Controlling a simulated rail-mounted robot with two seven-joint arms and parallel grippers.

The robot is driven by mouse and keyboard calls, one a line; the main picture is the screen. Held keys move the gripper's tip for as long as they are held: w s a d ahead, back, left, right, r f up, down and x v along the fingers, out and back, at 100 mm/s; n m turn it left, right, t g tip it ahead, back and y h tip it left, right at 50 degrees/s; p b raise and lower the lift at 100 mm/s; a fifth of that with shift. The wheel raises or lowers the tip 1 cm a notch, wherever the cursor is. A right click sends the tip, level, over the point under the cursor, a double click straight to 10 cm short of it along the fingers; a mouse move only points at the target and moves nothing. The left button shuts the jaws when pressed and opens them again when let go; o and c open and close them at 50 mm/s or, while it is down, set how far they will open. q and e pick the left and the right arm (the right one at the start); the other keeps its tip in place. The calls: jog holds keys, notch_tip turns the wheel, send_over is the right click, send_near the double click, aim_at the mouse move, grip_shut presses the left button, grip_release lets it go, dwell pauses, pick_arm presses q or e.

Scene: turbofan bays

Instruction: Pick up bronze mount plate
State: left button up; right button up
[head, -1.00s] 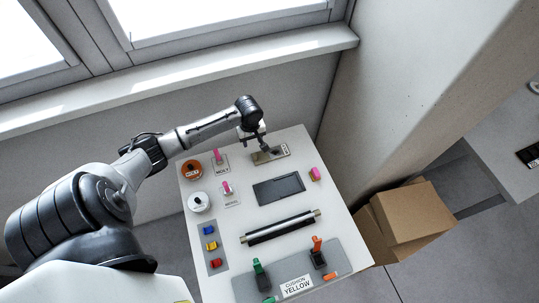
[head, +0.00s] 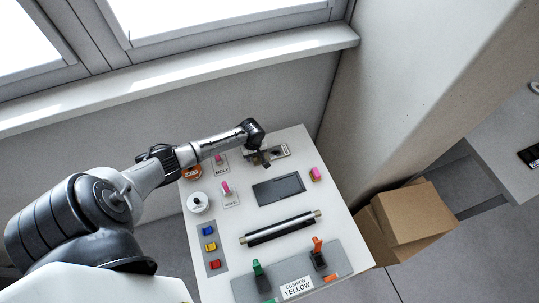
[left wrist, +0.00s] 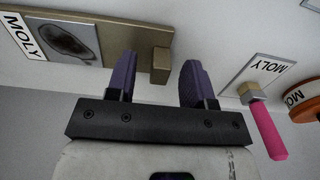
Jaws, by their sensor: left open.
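The bronze mount plate (head: 281,151) lies at the far edge of the white table, partly hidden by my left gripper in the head view. In the left wrist view the bronze plate (left wrist: 114,22) shows at the upper left, with a dark oval recess, a MOLY label and a small block (left wrist: 161,65) at its end. My left gripper (head: 262,160) is over the near-left end of the plate. Its two purple fingers are open in the left wrist view (left wrist: 158,72), one on each side of the block in the picture. Whether they touch it cannot be told. My right gripper is not in view.
The white table (head: 240,232) also bears a dark rectangular tray (head: 279,189), a roller (head: 280,227), pink-handled tools on label cards (head: 226,188), a white tub (head: 198,202) and coloured blocks (head: 210,246). Cardboard boxes (head: 411,220) stand right of the table, below a wall.

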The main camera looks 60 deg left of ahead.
pick_arm(q)
jog(key=shift+f, duration=0.45)
jog(key=shift+c, duration=0.3)
grip_shut()
jog(key=shift+r, duration=0.1)
